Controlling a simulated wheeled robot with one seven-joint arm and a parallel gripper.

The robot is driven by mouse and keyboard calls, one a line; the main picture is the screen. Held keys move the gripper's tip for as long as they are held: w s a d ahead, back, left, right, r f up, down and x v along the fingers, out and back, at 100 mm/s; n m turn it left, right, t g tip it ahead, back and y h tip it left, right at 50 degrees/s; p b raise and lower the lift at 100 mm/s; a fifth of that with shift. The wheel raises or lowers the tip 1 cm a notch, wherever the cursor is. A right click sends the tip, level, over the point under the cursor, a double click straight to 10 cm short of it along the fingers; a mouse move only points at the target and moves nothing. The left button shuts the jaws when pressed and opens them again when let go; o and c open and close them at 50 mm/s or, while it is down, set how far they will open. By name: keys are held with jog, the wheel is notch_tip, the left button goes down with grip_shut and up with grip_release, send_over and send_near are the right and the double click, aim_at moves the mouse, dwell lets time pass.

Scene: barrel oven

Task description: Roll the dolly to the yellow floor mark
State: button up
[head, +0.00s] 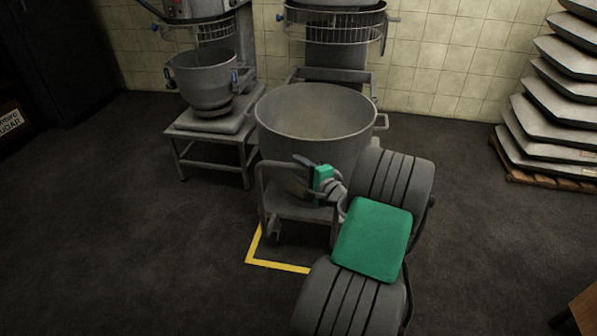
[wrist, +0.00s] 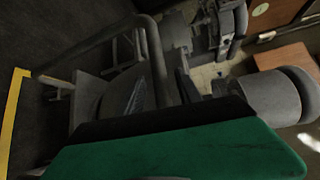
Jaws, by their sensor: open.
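The dolly (head: 300,207) is a low grey frame with an upright tubular handle and carries a large grey mixing bowl (head: 318,140). The yellow floor mark (head: 278,266) shows as a corner line on the floor around the near left side of the dolly. A near left caster appears just inside this corner; my arm hides the right side. The mark also shows at the left edge of the wrist view (wrist: 12,115). My gripper (head: 306,174) is open at the dolly's handle side, close to the handle bar (wrist: 155,62). I cannot tell whether they touch.
A smaller mixer bowl (head: 204,80) stands on a metal stand (head: 190,151) at the back left. A large mixer (head: 335,35) stands behind the dolly. Stacked sacks (head: 556,125) sit on a pallet at right. The floor at left is clear.

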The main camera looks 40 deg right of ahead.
jog(key=shift+w, duration=0.15)
grip_shut()
dwell(0.4)
dwell(1.0)
